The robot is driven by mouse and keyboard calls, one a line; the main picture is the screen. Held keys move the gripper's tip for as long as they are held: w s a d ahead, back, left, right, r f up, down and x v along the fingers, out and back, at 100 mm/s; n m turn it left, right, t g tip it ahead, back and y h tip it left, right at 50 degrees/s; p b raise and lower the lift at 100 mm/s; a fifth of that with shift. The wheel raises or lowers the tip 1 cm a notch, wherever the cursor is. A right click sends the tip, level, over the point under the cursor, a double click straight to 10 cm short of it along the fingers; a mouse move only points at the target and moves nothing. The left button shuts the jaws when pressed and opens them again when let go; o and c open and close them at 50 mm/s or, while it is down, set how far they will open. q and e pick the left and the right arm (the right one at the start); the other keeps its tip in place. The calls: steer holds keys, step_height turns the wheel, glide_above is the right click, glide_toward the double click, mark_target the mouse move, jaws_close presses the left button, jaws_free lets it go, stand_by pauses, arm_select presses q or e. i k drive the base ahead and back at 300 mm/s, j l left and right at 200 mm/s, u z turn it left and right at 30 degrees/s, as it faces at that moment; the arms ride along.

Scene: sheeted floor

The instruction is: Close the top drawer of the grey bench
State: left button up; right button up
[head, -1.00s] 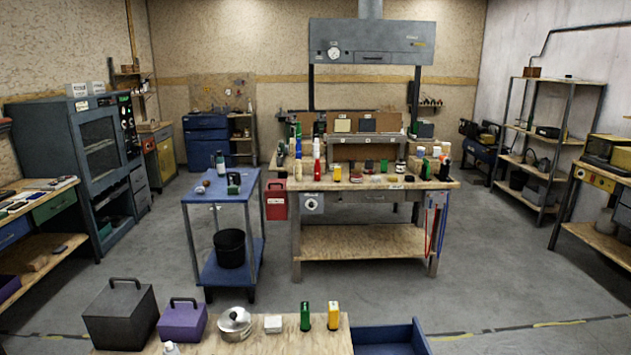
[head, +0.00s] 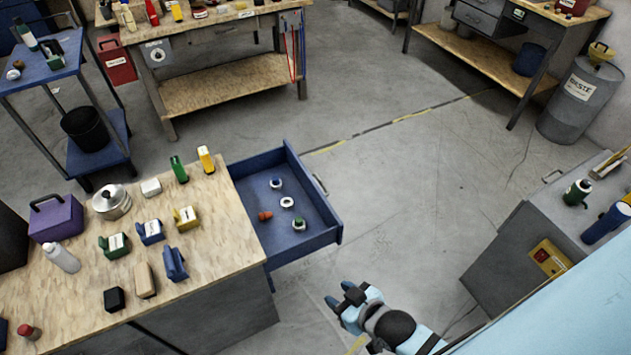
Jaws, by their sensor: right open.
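The grey bench (head: 232,312) with a wooden top is at the lower left of the head view. A blue drawer (head: 325,238) sticks out from its right side, just below the top, and stands open. Its metal handle (head: 320,184) is on the outer front. Several small round parts and an orange piece lie inside. My right gripper (head: 338,294) is open and empty, below and to the right of the drawer, apart from it. My left gripper is not in view.
The floor right of the drawer is clear.

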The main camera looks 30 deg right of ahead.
mark_target(298, 195)
steer(key=l+u, duration=0.2)
steer(key=l, duration=0.9)
steer(key=l+u, duration=0.2)
steer(key=l, duration=0.9)
steer(key=k+l, duration=0.15)
steer(key=l, duration=0.25)
steer(key=k+l+u, duration=0.1)
steer(key=l, duration=0.25)
steer(key=k, duration=0.55)
steer(key=i+j+u, duration=0.55)
steer(key=i, duration=0.4)
